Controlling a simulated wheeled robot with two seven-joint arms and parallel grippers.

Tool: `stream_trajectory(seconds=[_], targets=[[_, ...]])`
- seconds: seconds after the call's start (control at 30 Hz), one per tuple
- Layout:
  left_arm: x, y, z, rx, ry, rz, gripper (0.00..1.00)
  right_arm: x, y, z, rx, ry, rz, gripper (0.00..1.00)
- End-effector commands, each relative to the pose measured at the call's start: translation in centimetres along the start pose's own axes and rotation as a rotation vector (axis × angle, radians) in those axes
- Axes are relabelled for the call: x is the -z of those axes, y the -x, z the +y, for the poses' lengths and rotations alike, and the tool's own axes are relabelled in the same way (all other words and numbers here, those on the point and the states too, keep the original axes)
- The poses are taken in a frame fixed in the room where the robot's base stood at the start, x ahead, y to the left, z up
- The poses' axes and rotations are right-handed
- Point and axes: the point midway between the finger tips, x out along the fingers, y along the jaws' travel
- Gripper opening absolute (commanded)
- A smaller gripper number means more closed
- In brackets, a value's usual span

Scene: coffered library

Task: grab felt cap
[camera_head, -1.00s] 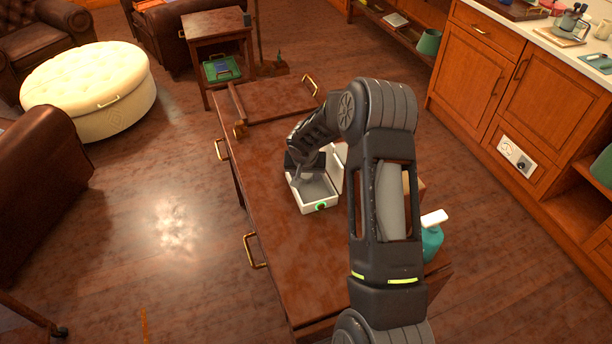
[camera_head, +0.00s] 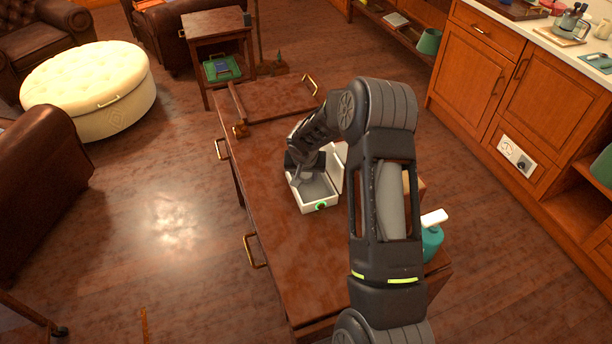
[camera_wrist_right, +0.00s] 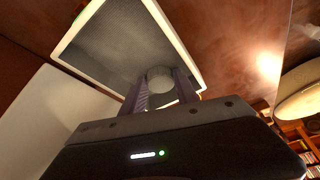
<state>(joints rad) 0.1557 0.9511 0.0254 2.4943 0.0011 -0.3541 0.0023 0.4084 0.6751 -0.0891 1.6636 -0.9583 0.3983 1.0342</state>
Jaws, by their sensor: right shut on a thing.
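A small round pale grey thing, which looks like the felt cap (camera_wrist_right: 160,76), sits between the two fingers of my right gripper (camera_wrist_right: 162,86) in the wrist view. The fingers close on its sides, over the grey inside of an open white box (camera_wrist_right: 178,38). In the head view the right gripper (camera_head: 301,178) reaches down into this white box (camera_head: 317,209) on the brown table; the cap is too small or hidden to tell there. Whether the cap still touches the box floor I cannot tell. My left gripper is in neither view.
The brown table (camera_head: 283,255) has bare room in front and left of the box. A wooden tray with brass handles (camera_head: 275,101) lies at its far end. A teal spray bottle (camera_head: 432,240) stands right of my arm. The box's raised lid (camera_head: 341,165) is close beside my gripper.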

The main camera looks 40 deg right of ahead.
Motion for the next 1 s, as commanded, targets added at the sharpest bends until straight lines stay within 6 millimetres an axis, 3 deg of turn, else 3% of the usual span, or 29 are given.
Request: stream_trajectory(seconds=[0.27, 0.7, 1.0], targets=[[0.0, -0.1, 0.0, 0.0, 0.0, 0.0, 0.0, 0.3, 0.6, 0.0, 0.0, 0.0, 0.002, 0.0], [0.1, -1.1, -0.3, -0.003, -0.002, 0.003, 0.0, 3.2, 7.6, 0.0, 0.002, -0.001, 0.004, 0.0], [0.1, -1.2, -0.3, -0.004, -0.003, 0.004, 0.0, 3.8, 9.3, 0.0, 0.0, 0.0, -0.001, 0.0]])
